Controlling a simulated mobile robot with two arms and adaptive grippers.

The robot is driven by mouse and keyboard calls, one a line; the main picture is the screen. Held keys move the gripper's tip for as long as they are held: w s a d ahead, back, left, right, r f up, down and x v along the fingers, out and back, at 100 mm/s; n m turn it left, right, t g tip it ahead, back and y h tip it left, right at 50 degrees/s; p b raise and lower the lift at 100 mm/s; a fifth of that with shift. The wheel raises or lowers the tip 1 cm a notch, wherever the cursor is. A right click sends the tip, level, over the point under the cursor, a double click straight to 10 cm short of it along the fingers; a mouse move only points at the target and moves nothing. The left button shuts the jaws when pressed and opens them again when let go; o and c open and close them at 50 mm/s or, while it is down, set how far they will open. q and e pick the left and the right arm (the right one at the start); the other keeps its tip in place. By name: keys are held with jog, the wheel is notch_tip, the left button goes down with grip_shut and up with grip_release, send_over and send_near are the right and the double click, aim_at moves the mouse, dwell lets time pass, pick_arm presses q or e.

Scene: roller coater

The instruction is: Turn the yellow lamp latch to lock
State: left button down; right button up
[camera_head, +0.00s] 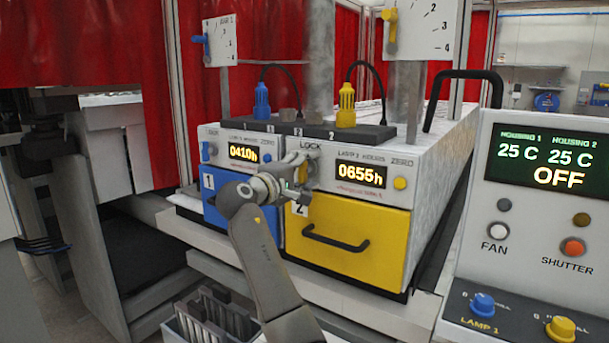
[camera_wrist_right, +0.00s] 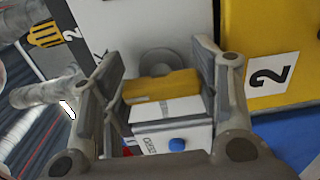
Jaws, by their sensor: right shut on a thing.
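The yellow lamp latch (camera_wrist_right: 160,87) sits on the front of lamp 2's housing, in front of a round grey boss. In the wrist view it lies between the fingers of my right gripper (camera_wrist_right: 160,70), which is shut on it. In the head view my right gripper (camera_head: 300,172) is at the upper left of the lamp 2 front, just below the LOCK label (camera_head: 310,147), and hides most of the latch. The yellow drawer (camera_head: 380,235) below is flush with the housing. My left gripper is not in view.
The blue lamp 1 drawer (camera_head: 217,216) is to the left. A black handle (camera_head: 335,241) projects from the yellow drawer. The control panel (camera_head: 545,195) stands close on the right. A grey crate (camera_head: 175,328) is below. Blue and yellow plugs stand on the housings.

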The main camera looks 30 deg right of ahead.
jog(key=shift+f, duration=0.1)
dwell(0.3)
jog(key=o, duration=1)
jog(key=shift+o, duration=0.2)
jog(key=v, duration=1.2)
jog(key=shift+w, duration=0.1)
